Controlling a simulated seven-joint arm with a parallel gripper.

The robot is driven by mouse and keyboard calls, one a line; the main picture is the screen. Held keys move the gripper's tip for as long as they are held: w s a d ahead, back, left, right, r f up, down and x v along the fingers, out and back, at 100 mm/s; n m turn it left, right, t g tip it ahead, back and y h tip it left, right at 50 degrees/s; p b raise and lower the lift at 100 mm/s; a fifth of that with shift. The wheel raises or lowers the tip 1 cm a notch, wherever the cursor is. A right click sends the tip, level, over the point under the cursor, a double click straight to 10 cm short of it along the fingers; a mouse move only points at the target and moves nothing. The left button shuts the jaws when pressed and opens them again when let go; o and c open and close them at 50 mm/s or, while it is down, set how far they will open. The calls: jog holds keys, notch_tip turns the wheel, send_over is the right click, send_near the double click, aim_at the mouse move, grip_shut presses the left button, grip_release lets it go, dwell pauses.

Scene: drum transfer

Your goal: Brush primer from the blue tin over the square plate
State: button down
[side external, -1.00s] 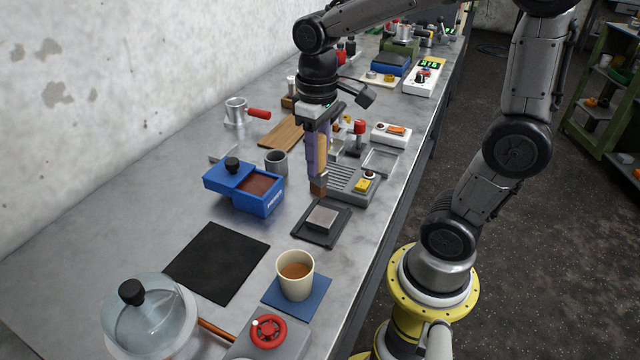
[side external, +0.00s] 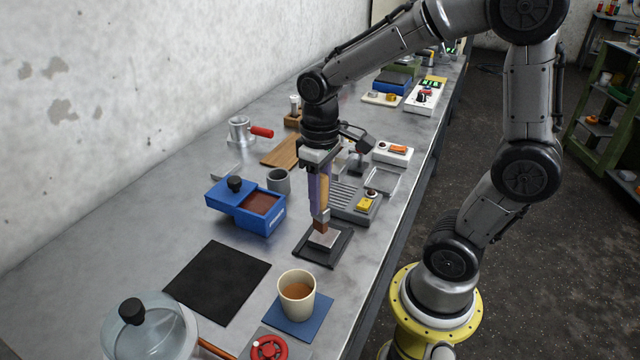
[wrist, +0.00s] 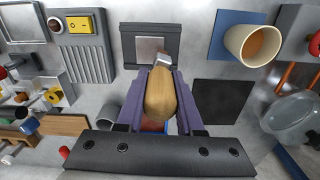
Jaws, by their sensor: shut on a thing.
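My gripper (side external: 319,200) is shut on a brush (side external: 322,190) with a pale wooden handle, a metal ferrule and brown bristles. The brush points down, its tip at the square plate (side external: 326,240); I cannot tell whether it touches. The plate is bare grey metal on a dark square base. In the wrist view the ferrule overlaps the plate's (wrist: 147,47) near right corner and the bristles are mostly hidden. The blue tin (side external: 272,222) stands left of the plate, its knobbed lid slid aside, with reddish-brown primer showing. In the wrist view the gripper largely hides the tin.
A cup of brown liquid (side external: 297,296) stands on a blue mat in front of the plate. A black mat (side external: 216,282) lies to the left. A grey cup (side external: 279,180) and a ribbed grey block (side external: 349,203) stand behind. A glass vessel (side external: 152,325) is front left.

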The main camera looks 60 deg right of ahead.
notch_tip(320, 180, down, 2)
jog(key=shift+f, duration=0.25)
jog(key=shift+d+f, duration=0.55)
jog(key=shift+d, duration=1.5)
jog(key=shift+a, duration=1.9)
jog(key=shift+a+r, duration=0.2)
jog(key=shift+r, duration=3.8)
